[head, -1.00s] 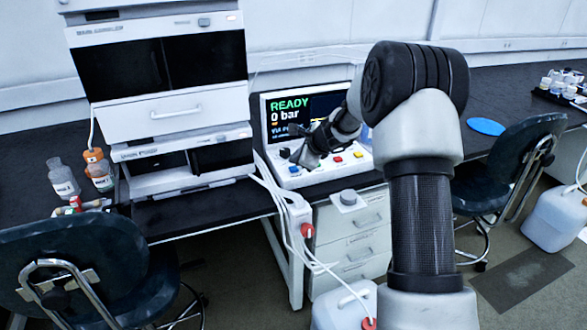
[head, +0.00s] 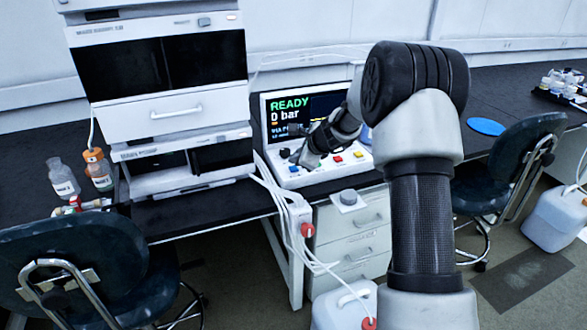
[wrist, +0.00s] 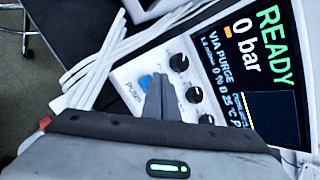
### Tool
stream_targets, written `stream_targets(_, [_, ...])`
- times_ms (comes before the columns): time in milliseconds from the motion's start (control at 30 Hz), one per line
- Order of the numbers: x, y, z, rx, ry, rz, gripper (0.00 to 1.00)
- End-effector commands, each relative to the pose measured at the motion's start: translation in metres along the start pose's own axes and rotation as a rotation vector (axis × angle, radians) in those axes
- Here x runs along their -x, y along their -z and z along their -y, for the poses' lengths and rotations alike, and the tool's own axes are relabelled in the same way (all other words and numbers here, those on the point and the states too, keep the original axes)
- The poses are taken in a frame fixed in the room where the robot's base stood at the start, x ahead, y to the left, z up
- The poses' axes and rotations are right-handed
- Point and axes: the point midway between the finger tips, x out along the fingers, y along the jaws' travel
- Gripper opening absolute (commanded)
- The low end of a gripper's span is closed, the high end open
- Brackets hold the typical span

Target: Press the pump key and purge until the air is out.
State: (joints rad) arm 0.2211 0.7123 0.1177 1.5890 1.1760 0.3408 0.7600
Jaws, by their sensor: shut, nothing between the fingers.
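The pump controller (head: 298,182) stands on the bench with its sloped key panel toward me. Its screen (head: 290,110) reads READY and 0 bar; in the wrist view the screen (wrist: 245,60) also shows VIA PURGE. The blue pump key (wrist: 146,82), beside the printed word PUMP, is partly covered by my fingers. My gripper (head: 304,163) is over the left part of the panel, and its shut, empty fingertips (wrist: 158,77) show at the blue key in the wrist view. I cannot tell whether they touch it.
Black knobs (wrist: 179,63) sit close beside the fingertips. Red (head: 337,158) and yellow (head: 358,154) keys are to the right on the panel. A white instrument stack (head: 162,108) stands left. White tubes (head: 268,180) hang at the bench edge. Chairs (head: 75,270) stand in front.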

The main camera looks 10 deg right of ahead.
Motion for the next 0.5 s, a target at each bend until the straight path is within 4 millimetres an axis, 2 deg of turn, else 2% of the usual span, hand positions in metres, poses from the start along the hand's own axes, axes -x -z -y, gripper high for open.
stream_targets(500, [-0.0053, 0.0040, -0.0038, 0.000, 0.000, 0.000, 0.00])
